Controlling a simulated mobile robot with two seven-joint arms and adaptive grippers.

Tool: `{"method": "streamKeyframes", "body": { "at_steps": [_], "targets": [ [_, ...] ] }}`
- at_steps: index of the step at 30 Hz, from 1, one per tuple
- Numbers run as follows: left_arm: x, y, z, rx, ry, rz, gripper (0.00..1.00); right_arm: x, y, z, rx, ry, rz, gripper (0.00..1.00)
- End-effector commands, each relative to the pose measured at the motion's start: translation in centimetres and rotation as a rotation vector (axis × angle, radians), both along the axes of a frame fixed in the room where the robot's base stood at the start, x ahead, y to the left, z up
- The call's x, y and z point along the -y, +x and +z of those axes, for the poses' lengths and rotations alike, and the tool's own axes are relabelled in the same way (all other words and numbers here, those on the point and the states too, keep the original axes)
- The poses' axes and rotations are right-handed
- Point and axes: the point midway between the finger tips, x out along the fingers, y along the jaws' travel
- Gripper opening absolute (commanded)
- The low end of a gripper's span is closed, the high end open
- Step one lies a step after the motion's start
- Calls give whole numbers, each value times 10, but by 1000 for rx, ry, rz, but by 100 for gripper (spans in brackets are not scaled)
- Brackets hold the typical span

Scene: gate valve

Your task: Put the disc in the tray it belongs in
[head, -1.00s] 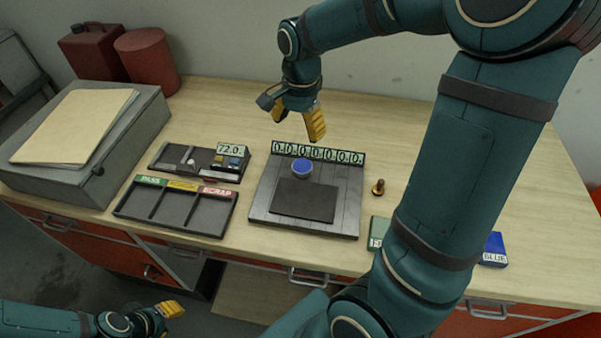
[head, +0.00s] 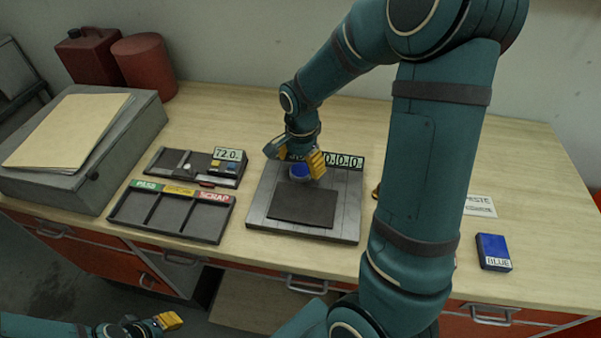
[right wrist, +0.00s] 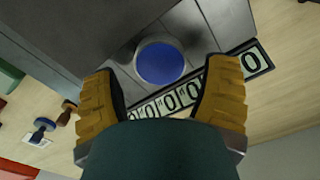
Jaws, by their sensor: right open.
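A round disc with a blue top (head: 299,171) sits on the grey plate of a weighing device (head: 260,205), towards its back, by a row of number tiles. The disc also shows in the right wrist view (right wrist: 160,62). My right gripper (head: 296,158) is low over the disc. Its yellow fingers (right wrist: 165,80) are open, one to each side of the disc in the wrist view, with no clear contact. A dark tray (head: 170,215) has three empty compartments, labelled green PASS, yellow (word unclear) and red SCRAP. My left gripper (head: 152,326) is at the bottom left, away from the table.
A dark gauge tray (head: 195,166) reading 72.0 stands behind the three-part tray. A blue box marked BLUE (head: 493,252) and a white label card (head: 480,205) lie at the right. A grey case (head: 85,150) fills the left. Stamps (right wrist: 42,126) stand beside the plate.

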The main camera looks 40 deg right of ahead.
Motion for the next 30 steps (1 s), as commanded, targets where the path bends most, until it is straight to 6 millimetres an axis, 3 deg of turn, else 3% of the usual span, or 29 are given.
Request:
{"method": "streamKeyframes", "body": {
  "at_steps": [5,13,14,19,30],
  "targets": [
    [0,-1,-4,-2,0,-2,35,0,0,-21,-1,1,0,75],
    [0,-1,-3,-3,-1,-2,35,0,0,-23,0,0,0,75],
    [0,-1,-3,-2,-1,-2,35,0,0,-23,0,0,0,73],
    [0,-1,-3,-2,-1,-2,35,0,0,-23,1,0,0,13],
    [0,-1,-2,-2,0,-2,35,0,1,-14,5,-1,1,11]
  ]
}}
